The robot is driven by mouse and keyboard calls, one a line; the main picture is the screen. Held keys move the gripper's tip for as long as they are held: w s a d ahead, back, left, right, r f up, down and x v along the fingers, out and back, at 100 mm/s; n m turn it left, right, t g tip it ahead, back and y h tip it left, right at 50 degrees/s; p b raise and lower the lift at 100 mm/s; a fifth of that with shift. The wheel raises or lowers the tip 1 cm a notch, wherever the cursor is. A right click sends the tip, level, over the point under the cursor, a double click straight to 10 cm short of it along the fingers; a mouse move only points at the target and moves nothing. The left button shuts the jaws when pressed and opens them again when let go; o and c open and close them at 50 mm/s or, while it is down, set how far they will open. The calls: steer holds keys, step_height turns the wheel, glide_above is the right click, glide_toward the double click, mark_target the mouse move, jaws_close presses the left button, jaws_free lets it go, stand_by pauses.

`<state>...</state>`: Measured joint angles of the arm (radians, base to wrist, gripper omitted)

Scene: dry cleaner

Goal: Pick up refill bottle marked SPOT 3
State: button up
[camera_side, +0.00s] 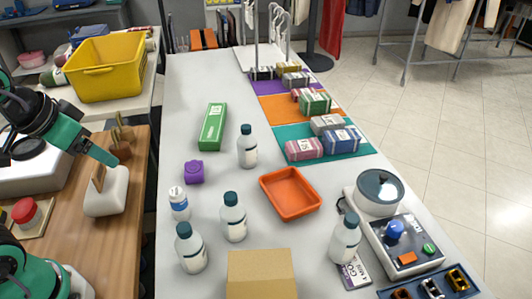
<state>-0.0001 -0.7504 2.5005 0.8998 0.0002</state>
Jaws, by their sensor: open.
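Several white refill bottles with dark teal caps stand upright on the grey table: a far one (247,152), a middle one (233,224), a front left one (190,254) and a right one (344,244). Their labels are too small to read, so I cannot tell which is SPOT 3. A smaller white and blue bottle (179,208) stands behind the front left one. The end of my teal arm, with my gripper (108,158), is at the left over the wooden counter, well apart from the bottles. It is open, with its jaws hard to make out.
An orange tray (291,212) lies among the bottles. A tan box (261,275), purple item (194,173) and green box (212,128) stand nearby. Wrapped bundles lie on coloured mats (365,150) at the back right. A control box (388,260) is at the front right.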

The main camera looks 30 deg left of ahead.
stand_by(0.3)
steer(key=w+d+r+g, duration=0.1)
steer(key=w+r, duration=0.3)
steer(key=w, duration=0.5)
steer(key=n+g, duration=0.1)
steer(key=g, duration=0.4)
glide_above(246, 126)
steer(key=f, duration=1.3)
steer(key=shift+s+a, duration=0.1)
steer(key=shift+s, duration=0.15)
steer(key=shift+w+f, duration=0.25)
steer(key=shift+f, duration=0.15)
steer(key=shift+f, duration=1.3)
